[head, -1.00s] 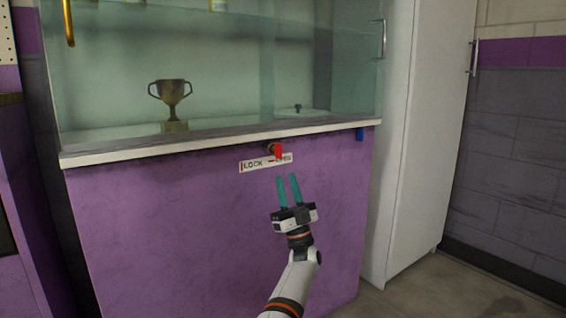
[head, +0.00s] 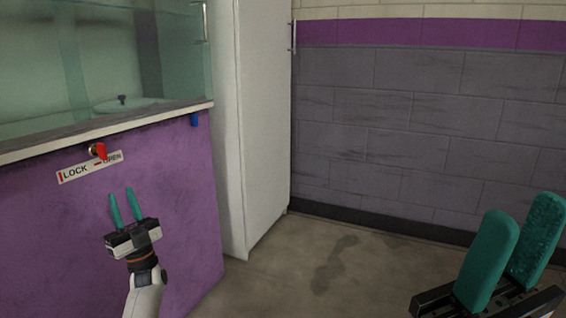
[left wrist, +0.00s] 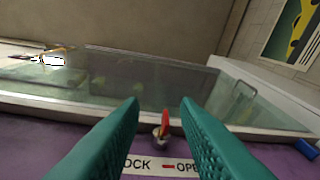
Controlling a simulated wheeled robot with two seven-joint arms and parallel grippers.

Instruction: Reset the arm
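My left gripper (head: 125,208) is open and empty in front of the purple cabinet front (head: 185,220), a little below the lock label (head: 90,167). A red lock handle (head: 101,151) sits just above the label, beside the word OPEN. In the left wrist view the red handle (left wrist: 165,124) shows between the two teal fingers, with a visible gap on both sides. My right gripper (head: 512,250) is at the lower right of the head view, close to the camera. Its two teal fingers are apart with nothing between them.
The glass case (head: 60,60) stands above the purple front, with a pale ledge (head: 150,115) sticking out. A blue piece (head: 194,119) hangs under the ledge. A tall white cabinet (head: 262,110) stands to its right. The floor (head: 330,265) in the middle is clear.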

